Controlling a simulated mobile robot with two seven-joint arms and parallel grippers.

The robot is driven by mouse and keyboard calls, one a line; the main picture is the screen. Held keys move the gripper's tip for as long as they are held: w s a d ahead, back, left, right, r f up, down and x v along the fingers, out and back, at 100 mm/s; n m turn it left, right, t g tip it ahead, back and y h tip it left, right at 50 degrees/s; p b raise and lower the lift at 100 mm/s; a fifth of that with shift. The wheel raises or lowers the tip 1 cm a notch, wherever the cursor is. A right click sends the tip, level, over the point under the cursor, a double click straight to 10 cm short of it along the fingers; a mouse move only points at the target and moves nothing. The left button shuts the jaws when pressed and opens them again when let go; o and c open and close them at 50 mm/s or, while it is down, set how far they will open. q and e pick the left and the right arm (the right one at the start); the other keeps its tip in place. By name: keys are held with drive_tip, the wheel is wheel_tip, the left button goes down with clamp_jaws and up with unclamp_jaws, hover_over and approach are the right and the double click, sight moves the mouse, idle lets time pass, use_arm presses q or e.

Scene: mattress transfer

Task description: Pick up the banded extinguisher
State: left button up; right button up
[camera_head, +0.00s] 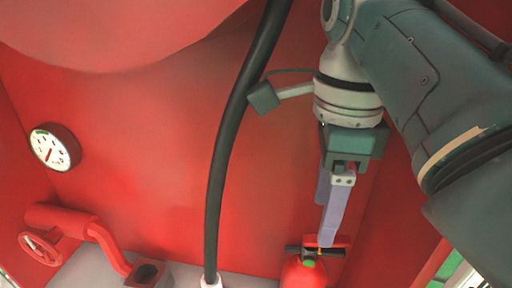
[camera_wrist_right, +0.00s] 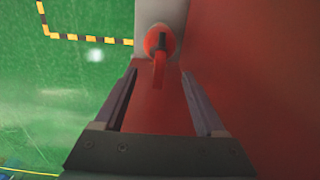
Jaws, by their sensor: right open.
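A red extinguisher (camera_head: 303,273) with a black handle and a green spot at its top stands at the bottom edge of the head view. Its lower body is cut off, and I cannot make out a band. In the right wrist view its red top (camera_wrist_right: 150,42) shows beyond and between the fingers. My right gripper (camera_head: 328,240) points down, with its fingers just above and overlapping the extinguisher's top in the head view. In the wrist view the gripper (camera_wrist_right: 158,76) is open, its fingers apart with nothing clamped between them. My left gripper is not in view.
A red cabinet wall (camera_head: 150,130) stands close behind. A black hose (camera_head: 228,140) hangs left of my right arm. A round gauge (camera_head: 54,147) and a red valve pipe (camera_head: 105,245) are at left. Green floor (camera_wrist_right: 70,90) with yellow-black tape (camera_wrist_right: 85,38) lies outside the cabinet.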

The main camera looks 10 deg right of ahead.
sight(311, 252)
wheel_tip(311, 252, down, 4)
drive_tip(key=shift+s+r, duration=0.15)
drive_tip(key=shift+w+a+f+b, duration=0.1)
drive_tip(key=shift+a+f+b, duration=0.05)
drive_tip(key=shift+f, duration=1.4)
drive_tip(key=shift+w+a+f+b, duration=0.1)
drive_tip(key=shift+f+b, duration=0.05)
drive_tip(key=shift+f, duration=1.4)
drive_tip(key=shift+c, duration=0.4)
clamp_jaws()
drive_tip(key=shift+r, duration=0.15)
